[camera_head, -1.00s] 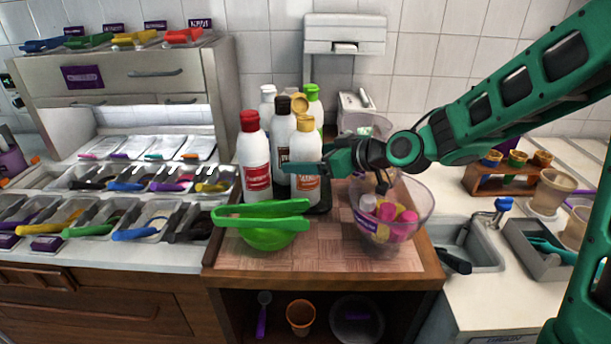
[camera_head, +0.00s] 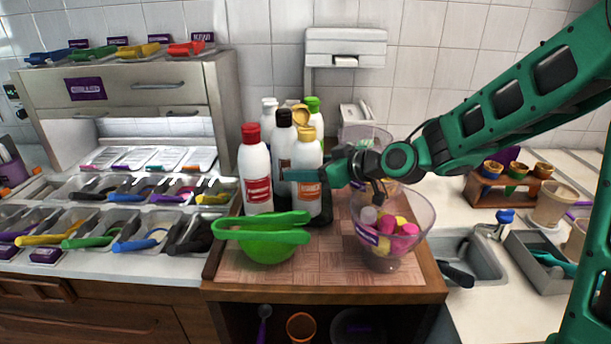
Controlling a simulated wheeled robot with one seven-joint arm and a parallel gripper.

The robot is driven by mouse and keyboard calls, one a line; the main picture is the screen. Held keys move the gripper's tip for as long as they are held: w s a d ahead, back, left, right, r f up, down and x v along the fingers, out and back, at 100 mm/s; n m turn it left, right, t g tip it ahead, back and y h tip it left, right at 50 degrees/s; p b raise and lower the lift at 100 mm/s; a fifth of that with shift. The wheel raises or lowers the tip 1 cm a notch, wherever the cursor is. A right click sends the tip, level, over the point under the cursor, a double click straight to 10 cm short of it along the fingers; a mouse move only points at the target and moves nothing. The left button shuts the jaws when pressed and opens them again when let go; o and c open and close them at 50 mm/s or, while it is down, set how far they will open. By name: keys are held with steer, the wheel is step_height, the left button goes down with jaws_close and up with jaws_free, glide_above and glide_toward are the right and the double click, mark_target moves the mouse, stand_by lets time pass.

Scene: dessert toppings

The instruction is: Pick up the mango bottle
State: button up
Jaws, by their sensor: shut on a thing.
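The mango bottle appears to be the white bottle with a yellow-orange cap and an orange label (camera_head: 307,150); its label text is too small to read surely. It stands upright at the front right of a group of bottles. My gripper (camera_head: 309,175) reaches in from the right and is shut on this bottle at label height. The near finger lies across the bottle's front; the far finger is hidden behind it.
A red-capped bottle (camera_head: 256,175) and a black-capped bottle (camera_head: 283,158) stand close on the left. A green bowl with tongs (camera_head: 265,235) is in front. A clear bowl of colourful pieces (camera_head: 418,215) is at right. A wall dispenser (camera_head: 345,50) is behind.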

step_height(320, 180, up, 18)
glide_above(306, 129)
steer(key=shift+f, duration=0.1)
stand_by(0.3)
step_height(306, 129, up, 7)
stand_by(0.9)
steer(key=shift+s, duration=0.1)
